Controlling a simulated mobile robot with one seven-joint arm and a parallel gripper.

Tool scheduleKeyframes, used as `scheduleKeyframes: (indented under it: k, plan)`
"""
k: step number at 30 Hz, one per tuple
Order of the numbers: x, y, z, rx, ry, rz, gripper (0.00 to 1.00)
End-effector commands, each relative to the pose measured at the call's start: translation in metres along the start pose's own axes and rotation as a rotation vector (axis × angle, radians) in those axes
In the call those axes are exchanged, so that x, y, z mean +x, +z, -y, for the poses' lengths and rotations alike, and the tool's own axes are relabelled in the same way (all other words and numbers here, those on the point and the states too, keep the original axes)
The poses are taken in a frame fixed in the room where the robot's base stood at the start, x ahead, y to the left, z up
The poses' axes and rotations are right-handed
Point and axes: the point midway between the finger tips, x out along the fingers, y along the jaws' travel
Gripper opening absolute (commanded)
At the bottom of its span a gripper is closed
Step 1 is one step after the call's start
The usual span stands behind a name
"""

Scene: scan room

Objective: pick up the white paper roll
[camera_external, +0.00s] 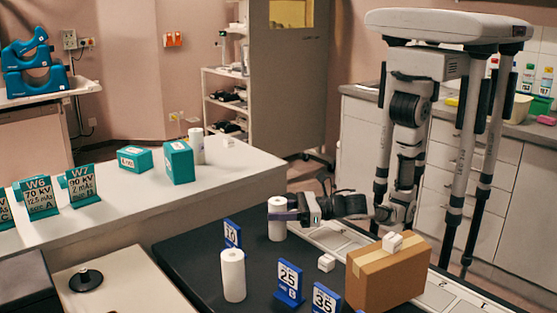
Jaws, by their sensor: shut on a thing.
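A white paper roll (277,232) stands upright at the far edge of the black tabletop (195,260). My gripper (282,215) reaches in from the right and is shut on this roll around its middle. Whether the roll's bottom touches the tabletop is hard to tell. A second white paper roll (233,276) stands upright nearer the camera, apart from my gripper. A third white roll (196,147) stands on the white counter at the back left.
Blue number signs (289,282) stand near the front roll. Teal boxes (179,162) sit on the white counter (130,215).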

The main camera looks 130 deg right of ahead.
Motion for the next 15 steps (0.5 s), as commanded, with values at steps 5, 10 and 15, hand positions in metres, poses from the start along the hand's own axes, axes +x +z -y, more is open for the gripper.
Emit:
scheduleKeyframes:
  k: [5,10,15]
  plan:
    - [0.0,0.001,0.0,0.001,0.0,0.001,0.17]
    - [0.0,0.011,0.0,0.002,-0.001,0.003,0.17]
    - [0.0,0.038,0.0,0.005,0.0,0.005,0.17]
